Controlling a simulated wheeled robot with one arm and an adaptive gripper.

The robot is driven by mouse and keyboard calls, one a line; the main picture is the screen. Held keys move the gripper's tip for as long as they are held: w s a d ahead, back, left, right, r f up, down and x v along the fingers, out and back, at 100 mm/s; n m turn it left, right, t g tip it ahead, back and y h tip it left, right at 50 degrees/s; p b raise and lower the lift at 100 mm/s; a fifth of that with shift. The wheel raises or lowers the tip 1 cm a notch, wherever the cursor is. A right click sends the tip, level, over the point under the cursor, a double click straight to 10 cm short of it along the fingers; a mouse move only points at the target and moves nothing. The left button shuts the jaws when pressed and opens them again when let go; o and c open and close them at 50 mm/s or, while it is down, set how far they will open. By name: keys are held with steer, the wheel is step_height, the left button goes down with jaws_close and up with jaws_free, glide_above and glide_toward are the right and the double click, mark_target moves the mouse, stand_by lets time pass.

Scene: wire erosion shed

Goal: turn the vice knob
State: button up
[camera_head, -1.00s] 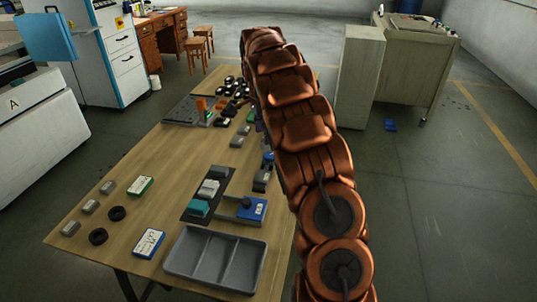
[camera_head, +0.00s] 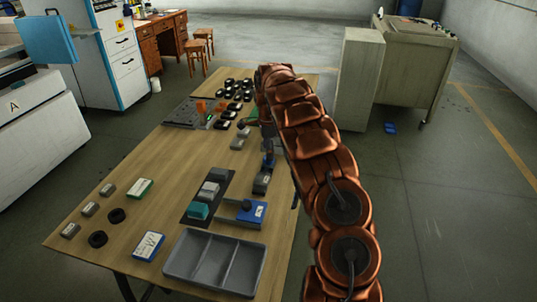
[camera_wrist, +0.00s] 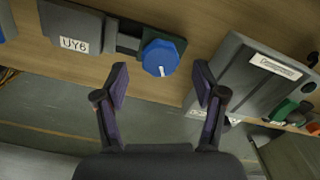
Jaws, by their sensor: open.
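The vice is a grey block (camera_wrist: 75,28) with a white "UY6" label and a short dark bar leading to its blue knob (camera_wrist: 160,57). The knob is round with a white mark on its rim, in the upper middle of the wrist view. My gripper (camera_wrist: 161,77) is open and empty, with its two dark fingers to the left and right of the knob's near side. I cannot tell whether either finger touches it. In the head view the vice's grey body (camera_head: 262,184) is near the table's right edge, and my arm partly hides that area.
A grey slab (camera_wrist: 232,75) with a white label lies close to the right finger. On the wooden table (camera_head: 150,190) in the head view are a blue labelled block (camera_head: 250,212), a grey divided tray (camera_head: 215,262) and several small parts. Open floor lies right of the table.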

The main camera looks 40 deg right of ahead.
steer(key=shift+f, duration=1.25)
steer(key=c, duration=1.1)
steer(key=shift+c, duration=0.2)
